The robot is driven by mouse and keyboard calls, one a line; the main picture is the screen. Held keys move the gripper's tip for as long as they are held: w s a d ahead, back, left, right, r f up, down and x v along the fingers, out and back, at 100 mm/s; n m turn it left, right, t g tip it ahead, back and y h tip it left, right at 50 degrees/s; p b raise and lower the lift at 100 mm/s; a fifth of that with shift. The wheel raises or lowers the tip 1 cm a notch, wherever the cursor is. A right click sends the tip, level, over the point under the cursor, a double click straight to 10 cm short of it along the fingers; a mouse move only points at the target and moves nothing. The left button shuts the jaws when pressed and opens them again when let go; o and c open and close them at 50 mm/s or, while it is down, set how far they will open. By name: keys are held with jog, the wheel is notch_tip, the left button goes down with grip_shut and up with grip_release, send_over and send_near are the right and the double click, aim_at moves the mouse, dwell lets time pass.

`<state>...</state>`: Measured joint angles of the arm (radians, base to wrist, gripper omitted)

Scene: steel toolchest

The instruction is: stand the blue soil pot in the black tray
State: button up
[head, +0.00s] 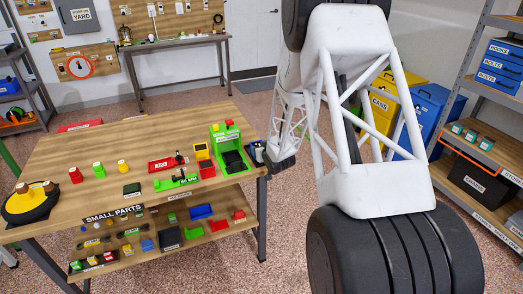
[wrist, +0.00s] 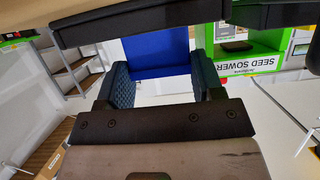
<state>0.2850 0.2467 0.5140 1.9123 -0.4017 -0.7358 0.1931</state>
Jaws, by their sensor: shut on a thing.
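The blue soil pot (wrist: 157,52) is between the two dark ribbed fingers of my gripper (wrist: 162,76) in the wrist view. My gripper is shut on it. In the head view my gripper (head: 262,154) is at the right end of the workbench, just right of the green seed sower (head: 218,133). The pot is small and mostly hidden by the gripper there. The black tray (head: 234,164) lies at the base of the green seed sower. In the wrist view a dark piece (wrist: 237,46) shows inside the green frame, apart from the pot.
The wooden workbench (head: 120,165) holds several small coloured items, including a red tray (head: 163,164), a green tool (head: 177,181) and a yellow-topped unit (head: 201,151) left of the sower. A shelf (head: 200,233) with small parts is below. Bins and a rack stand at right.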

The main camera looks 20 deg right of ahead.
jog(key=o, duration=1)
jog(key=shift+f, duration=0.1)
jog(key=shift+r, duration=0.2)
jog(key=shift+s+r, duration=0.15)
jog(key=shift+s, duration=0.25)
jog(key=v, duration=1.1)
jog(key=shift+r, duration=0.1)
